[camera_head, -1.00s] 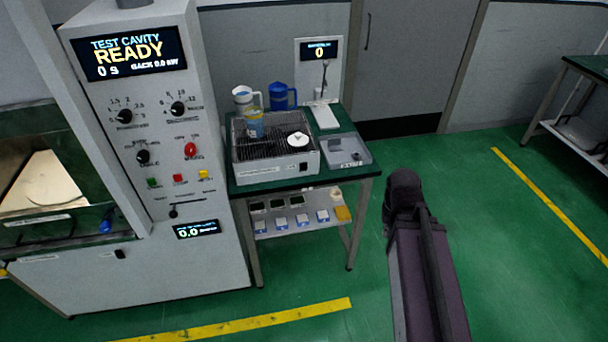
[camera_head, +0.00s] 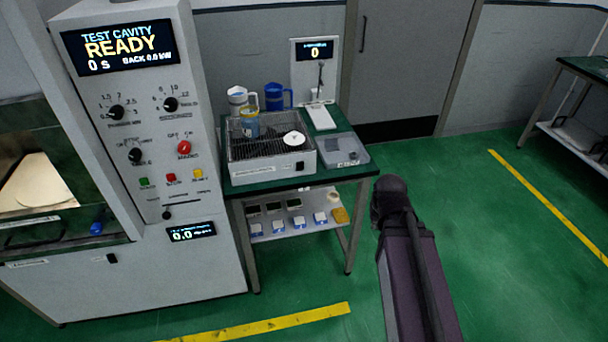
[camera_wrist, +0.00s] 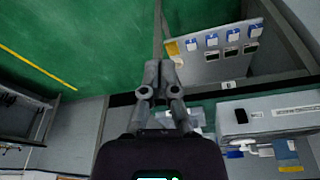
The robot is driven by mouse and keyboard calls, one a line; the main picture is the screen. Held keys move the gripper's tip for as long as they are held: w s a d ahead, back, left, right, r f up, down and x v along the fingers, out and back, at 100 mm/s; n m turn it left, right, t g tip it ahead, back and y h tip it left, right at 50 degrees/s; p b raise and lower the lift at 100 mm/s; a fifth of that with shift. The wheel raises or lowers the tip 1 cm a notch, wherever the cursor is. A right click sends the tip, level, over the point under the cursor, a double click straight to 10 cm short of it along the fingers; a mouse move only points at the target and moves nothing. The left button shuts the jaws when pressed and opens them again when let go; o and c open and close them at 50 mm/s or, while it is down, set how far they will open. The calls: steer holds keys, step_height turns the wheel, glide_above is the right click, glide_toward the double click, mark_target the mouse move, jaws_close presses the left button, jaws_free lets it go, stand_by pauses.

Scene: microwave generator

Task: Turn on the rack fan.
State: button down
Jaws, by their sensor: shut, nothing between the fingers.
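The rack fan is a pale box with a dark wire rack on top (camera_head: 270,148), standing on the green-topped side table. A small black rocker switch (camera_head: 300,166) sits at the right end of its front face; I cannot tell which way it is set. In the wrist view, which is upside down, the rack box (camera_wrist: 268,112) is at the right with its black switch (camera_wrist: 241,116). My gripper (camera_wrist: 161,68) is shut and empty, left of the box in that view and apart from it. The head view shows my arm, but not the gripper's fingers.
A clear-sided jar (camera_head: 249,122) and a white disc (camera_head: 294,138) are on the rack. A grey tray (camera_head: 357,158) lies to its right, mugs and a scale behind. The control cabinet (camera_head: 130,120) stands left, reading READY. Green floor is free at right.

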steer(key=w+a+f+t+y+b, duration=0.1)
steer(key=w+a+f+t+b, duration=0.25)
steer(key=w+b, duration=0.25)
steer(key=w+a+f+t+b, duration=0.3)
steer(key=w+f+t+b, duration=0.1)
steer(key=w+b, duration=0.25)
steer(key=w+a+n+t+y+b, duration=0.3)
steer(key=a+t+b, duration=0.6)
steer(key=b, duration=0.7)
steer(key=a+y, duration=0.2)
steer(key=shift+a+f, duration=0.15)
steer(key=shift+a, duration=0.2)
steer(key=shift+w+t, duration=0.15)
steer(key=shift+t, duration=0.1)
